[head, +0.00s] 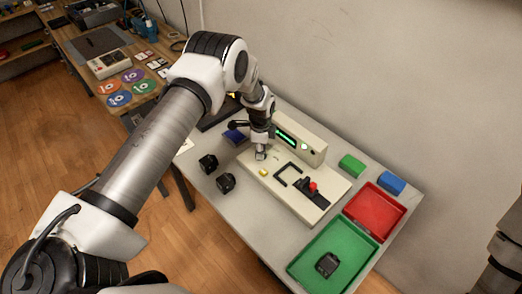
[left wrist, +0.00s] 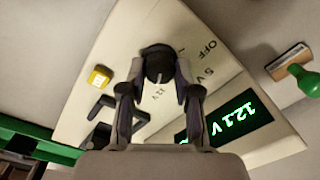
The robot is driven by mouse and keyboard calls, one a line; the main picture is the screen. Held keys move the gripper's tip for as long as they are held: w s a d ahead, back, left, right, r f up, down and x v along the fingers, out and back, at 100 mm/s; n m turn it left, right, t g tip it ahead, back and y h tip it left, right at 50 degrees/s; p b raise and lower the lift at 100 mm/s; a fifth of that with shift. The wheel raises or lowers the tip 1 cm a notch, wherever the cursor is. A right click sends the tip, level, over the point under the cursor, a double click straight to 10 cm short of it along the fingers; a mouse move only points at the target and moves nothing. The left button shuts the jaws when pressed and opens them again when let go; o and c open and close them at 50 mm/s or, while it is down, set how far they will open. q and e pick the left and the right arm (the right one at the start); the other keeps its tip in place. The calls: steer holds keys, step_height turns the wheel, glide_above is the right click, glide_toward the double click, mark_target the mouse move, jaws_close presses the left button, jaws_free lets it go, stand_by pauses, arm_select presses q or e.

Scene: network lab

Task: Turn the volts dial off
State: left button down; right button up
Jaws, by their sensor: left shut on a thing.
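The volts dial (left wrist: 157,58) is a round black knob on a cream panel (left wrist: 115,55), seen in the left wrist view. The printed marks OFF, 5 V and 12 V lie around it. Its white pointer line is toward the 12 V mark. The green display (left wrist: 232,119) reads 12.1 V. My left gripper (left wrist: 160,76) is shut on the dial, one finger on each side. In the head view my left gripper (head: 260,154) is on the cream device (head: 285,192), and the dial is hidden there. My right gripper is not in view.
A yellow button (head: 264,173) and a red-topped lever (head: 313,186) sit near the dial on the device. Two black blocks (head: 226,183) stand left of it.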

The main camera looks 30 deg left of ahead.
arm_select(q)
steer(key=shift+s+f+n+b, duration=0.25)
steer(key=shift+f+n+b, duration=0.2)
steer(key=shift+n+b, duration=0.55)
steer(key=n+b, duration=0.1)
steer(key=n, duration=0.2)
steer(key=n+b, duration=0.1)
steer(key=n, duration=0.2)
steer(key=shift+n+b, duration=0.3)
steer(key=shift+b, duration=0.05)
steer(key=n+b, duration=0.1)
steer(key=n, duration=0.2)
steer(key=shift+n, duration=0.3)
steer(key=n, duration=0.3)
steer(key=shift+w+n+g+b, duration=0.1)
steer(key=shift+n+g+b, duration=0.2)
steer(key=shift+b, duration=0.05)
steer(key=n, duration=0.3)
steer(key=shift+r+n, duration=0.1)
steer(key=shift+n, duration=0.2)
steer(key=n, duration=0.3)
steer(key=shift+n+b, duration=0.3)
steer(key=shift+b, duration=0.05)
steer(key=shift+n, duration=1.6)
